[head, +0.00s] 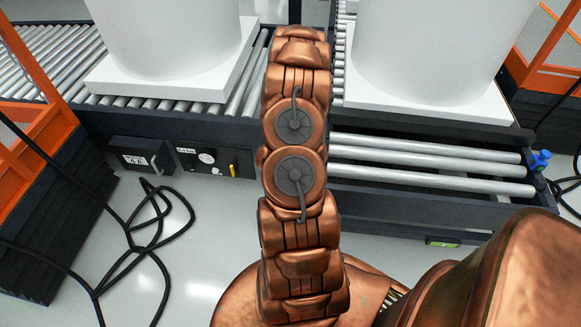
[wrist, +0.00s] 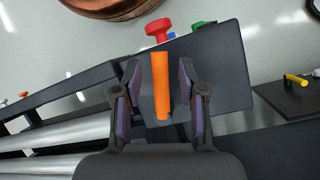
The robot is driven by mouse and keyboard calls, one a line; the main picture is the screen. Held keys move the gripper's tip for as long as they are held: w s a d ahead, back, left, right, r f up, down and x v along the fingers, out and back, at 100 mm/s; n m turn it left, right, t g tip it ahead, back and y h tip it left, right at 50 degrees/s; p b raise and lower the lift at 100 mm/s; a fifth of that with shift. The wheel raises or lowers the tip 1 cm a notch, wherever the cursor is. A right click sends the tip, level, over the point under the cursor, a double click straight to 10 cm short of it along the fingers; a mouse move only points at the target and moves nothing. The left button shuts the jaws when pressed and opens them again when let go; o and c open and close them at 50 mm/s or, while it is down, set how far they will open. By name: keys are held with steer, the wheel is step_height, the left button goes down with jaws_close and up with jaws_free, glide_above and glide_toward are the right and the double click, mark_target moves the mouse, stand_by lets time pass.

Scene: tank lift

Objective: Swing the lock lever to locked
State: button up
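An orange lever (wrist: 161,85), which I take to be the lock lever, stands over a dark panel (wrist: 225,70) in the wrist view. My gripper (wrist: 160,85) is open, with one finger on each side of the lever. Gaps show between the lever and both finger pads, so the grip is not closed on it. In the head view my arm hides the gripper and this lever. I cannot read any lock marking.
A red knob (wrist: 158,30) stands just beyond the lever, with a green part (wrist: 168,22) near it. A yellow handle (wrist: 296,80) is at the right. White tanks (head: 430,40) stand on roller conveyors (head: 430,170). Black cables (head: 130,240) lie on the floor at left.

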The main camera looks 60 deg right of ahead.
steer(key=shift+w, duration=0.1)
steer(key=v, duration=1.2)
stand_by(0.4)
